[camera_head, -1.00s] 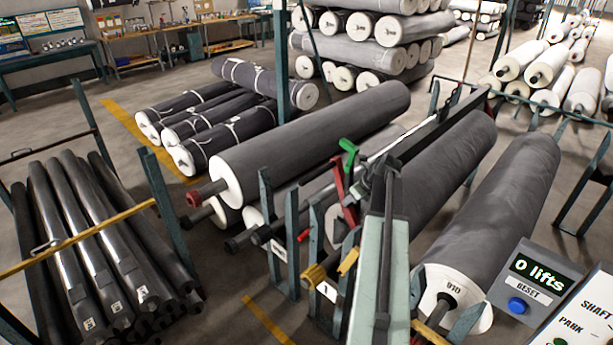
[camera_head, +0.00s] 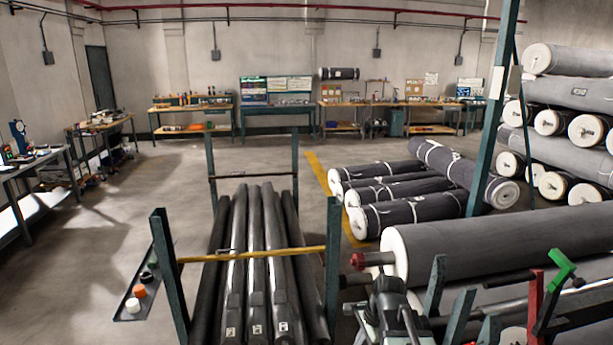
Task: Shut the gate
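The likely gate is a yellow bar (camera_head: 285,252) with a small metal loop handle. It lies across the front of the rack of dark shafts, between the left post (camera_head: 170,275) and the right post (camera_head: 333,255). Its right end appears to reach the right post; whether it is latched I cannot tell. My gripper (camera_head: 393,312) seems to be the dark grey mechanism at bottom centre, right of the rack and apart from the bar. Its fingers are not clear, and I see nothing held in it.
Several dark shafts (camera_head: 255,215) lie in the rack. A narrow tray (camera_head: 128,306) with small caps sits left of it. Large grey rolls (camera_head: 500,240) and a red lever with a green handle (camera_head: 562,268) stand right. Floor at left is open.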

